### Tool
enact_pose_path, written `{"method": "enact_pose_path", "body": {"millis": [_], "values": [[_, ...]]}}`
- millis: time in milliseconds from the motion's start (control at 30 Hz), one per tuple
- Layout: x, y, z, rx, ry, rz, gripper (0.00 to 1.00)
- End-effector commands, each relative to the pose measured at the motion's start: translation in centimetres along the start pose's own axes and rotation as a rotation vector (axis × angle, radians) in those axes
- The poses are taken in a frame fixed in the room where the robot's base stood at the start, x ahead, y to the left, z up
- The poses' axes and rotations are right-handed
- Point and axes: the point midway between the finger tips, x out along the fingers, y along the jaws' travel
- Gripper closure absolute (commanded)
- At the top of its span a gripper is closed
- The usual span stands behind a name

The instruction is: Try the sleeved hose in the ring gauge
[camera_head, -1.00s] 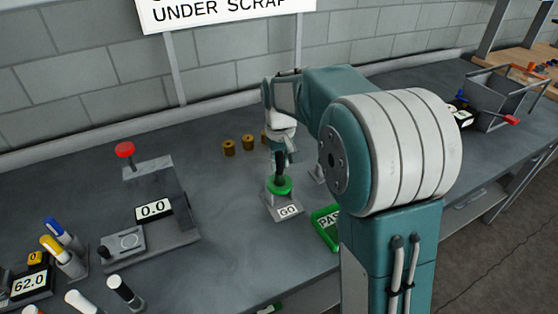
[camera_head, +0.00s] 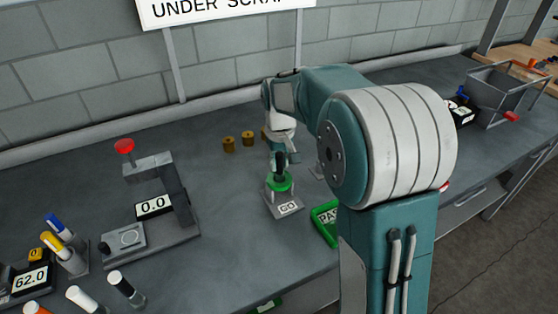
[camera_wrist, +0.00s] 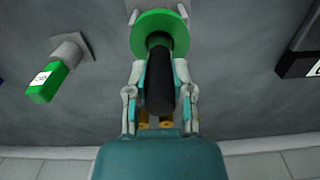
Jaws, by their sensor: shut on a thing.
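My gripper (camera_head: 280,158) is shut on a black hose (camera_wrist: 160,85) and points down over the ring gauge. The ring gauge has a green ring (camera_head: 279,183), also in the wrist view (camera_wrist: 143,35), on a grey stand with a "GO" label (camera_head: 289,207). The hose's far end lies at the ring's opening and appears to be inside it, upright or nearly so. How deep it sits is hidden by the hose and fingers. The sleeve cannot be told apart from the hose.
A green "PASS" tray (camera_head: 325,232) is partly behind my arm. Brass pieces (camera_head: 229,145) stand behind the gauge. A press with a "0.0" display (camera_head: 153,207) is left. A green labelled block (camera_wrist: 44,84) on a grey stand shows in the wrist view. A grey bin (camera_head: 492,100) is far right.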

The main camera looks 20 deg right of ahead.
Motion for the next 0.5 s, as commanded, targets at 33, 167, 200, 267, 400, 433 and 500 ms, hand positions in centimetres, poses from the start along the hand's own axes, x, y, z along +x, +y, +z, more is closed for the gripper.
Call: {"method": "enact_pose_path", "body": {"millis": [33, 167, 200, 267, 400, 433, 500], "values": [[0.05, 0.00, -0.01, 0.000, 0.000, 0.000, 1.00], [0.21, 0.00, -0.01, 0.000, 0.000, 0.000, 1.00], [0.26, 0.00, -0.01, 0.000, 0.000, 0.000, 1.00], [0.34, 0.00, -0.01, 0.000, 0.000, 0.000, 1.00], [0.52, 0.01, -0.02, 0.000, 0.001, 0.000, 1.00], [0.56, 0.01, -0.02, 0.000, 0.001, 0.000, 1.00], [0.65, 0.01, -0.02, 0.000, 0.001, 0.000, 1.00]]}}
